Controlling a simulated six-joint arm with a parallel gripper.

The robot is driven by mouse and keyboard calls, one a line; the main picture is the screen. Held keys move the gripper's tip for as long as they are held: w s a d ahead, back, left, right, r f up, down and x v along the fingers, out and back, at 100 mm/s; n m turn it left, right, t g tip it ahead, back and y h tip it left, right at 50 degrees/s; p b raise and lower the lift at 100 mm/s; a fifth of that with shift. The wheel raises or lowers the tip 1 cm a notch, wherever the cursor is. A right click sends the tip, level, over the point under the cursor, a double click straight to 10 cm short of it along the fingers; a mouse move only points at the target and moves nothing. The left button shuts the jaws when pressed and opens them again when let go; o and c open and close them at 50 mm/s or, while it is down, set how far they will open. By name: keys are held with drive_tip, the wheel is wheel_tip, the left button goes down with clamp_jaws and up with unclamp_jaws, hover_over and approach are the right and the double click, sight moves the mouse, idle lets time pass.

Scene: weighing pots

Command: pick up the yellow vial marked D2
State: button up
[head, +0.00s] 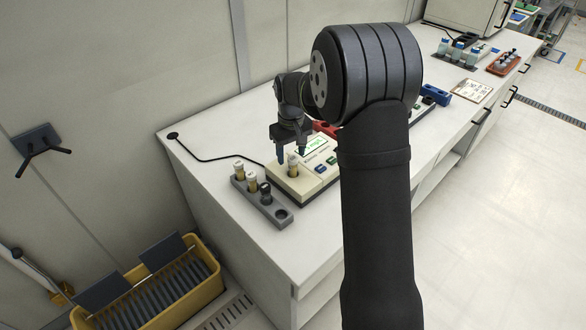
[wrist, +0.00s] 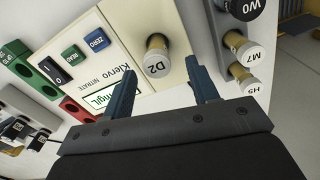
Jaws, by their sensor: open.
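In the head view the vial (head: 293,168) shows at the scale's left part, below my gripper. My gripper (head: 292,157) is open and empty above the scale. In the wrist view my gripper's (wrist: 161,68) two blue fingers lie to either side of the vial's cap. I cannot tell how far the fingertips reach down along the vial.
A grey rack (head: 282,225) stands beside the scale with vials marked W0 (wrist: 240,8), M7 (wrist: 236,42) and H5 (wrist: 243,84); one end hole is empty. A blue rack (head: 436,95) stands farther along the bench.

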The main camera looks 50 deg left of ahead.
sight(293, 169)
drive_tip(key=f, duration=0.5)
drive_tip(key=shift+d+f, duration=0.1)
drive_tip(key=shift+d, duration=0.15)
drive_tip(key=c, duration=1.1)
drive_tip(key=shift+c, duration=0.2)
drive_tip(key=shift+w, duration=0.1)
